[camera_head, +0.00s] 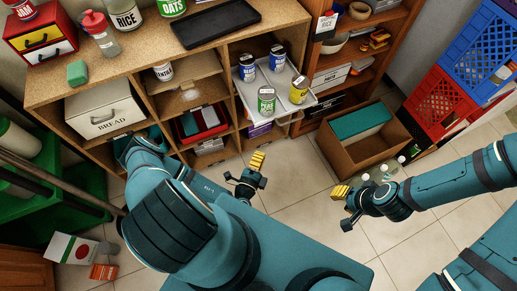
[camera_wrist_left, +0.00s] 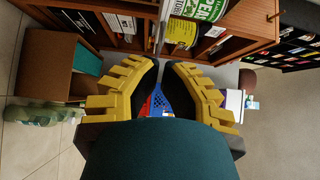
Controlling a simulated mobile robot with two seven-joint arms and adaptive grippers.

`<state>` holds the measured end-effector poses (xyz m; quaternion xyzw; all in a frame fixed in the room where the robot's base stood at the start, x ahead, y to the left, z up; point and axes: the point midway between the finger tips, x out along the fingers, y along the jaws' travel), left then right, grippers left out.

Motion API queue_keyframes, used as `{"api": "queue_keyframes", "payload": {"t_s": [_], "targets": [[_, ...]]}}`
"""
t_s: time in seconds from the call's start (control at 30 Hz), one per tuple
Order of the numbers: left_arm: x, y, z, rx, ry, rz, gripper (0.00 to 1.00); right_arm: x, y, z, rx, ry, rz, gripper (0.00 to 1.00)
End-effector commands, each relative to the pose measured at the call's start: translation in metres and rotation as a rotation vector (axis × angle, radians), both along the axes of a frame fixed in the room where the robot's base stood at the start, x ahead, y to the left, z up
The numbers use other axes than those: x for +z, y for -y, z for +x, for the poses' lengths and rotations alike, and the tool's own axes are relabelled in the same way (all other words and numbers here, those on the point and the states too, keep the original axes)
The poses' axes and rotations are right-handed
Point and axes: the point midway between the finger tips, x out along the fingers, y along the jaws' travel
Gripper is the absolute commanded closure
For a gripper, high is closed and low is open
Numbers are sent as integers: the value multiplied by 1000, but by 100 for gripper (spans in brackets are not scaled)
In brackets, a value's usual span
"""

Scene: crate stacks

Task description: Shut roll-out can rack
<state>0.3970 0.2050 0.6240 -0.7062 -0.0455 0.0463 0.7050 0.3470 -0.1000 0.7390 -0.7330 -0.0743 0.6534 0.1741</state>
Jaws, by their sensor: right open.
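The roll-out can rack (camera_head: 283,96) is a pale grey tray sticking out of the shelf unit's right-hand upper bay. Several cans stand upright on it: blue ones at the back, a green peas can (camera_head: 266,100) and a yellow can (camera_head: 298,90) nearer its front. My left gripper (camera_head: 257,160) is below and in front of the rack, apart from it. In the left wrist view its yellow fingers (camera_wrist_left: 160,72) show a narrow gap with nothing held. A green-labelled can (camera_wrist_left: 205,10) shows beyond them. My right gripper (camera_head: 341,192) is open and empty, lower right of the rack.
A cardboard box (camera_head: 345,155) stands on the floor right of the rack, with bottles (camera_head: 385,170) beside it. Blue and red crates are stacked at far right. A bread bin (camera_head: 103,110) and a red bin sit in other bays. Tiled floor between my grippers is clear.

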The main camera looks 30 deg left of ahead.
Motion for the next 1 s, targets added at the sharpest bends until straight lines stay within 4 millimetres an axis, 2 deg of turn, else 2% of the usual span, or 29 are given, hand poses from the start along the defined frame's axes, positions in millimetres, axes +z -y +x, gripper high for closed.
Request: {"api": "queue_keyframes", "payload": {"t_s": [0.47,0.7,1.0], "targets": [[0,-10,90,-6,5,4,100,-16,0,3,-2,7,-1,66],[0,-35,107,-8,2,4,100,-22,1,4,-3,9,-2,66],[1,-41,112,-7,3,1,100,-23,1,4,-2,11,-3,66]]}}
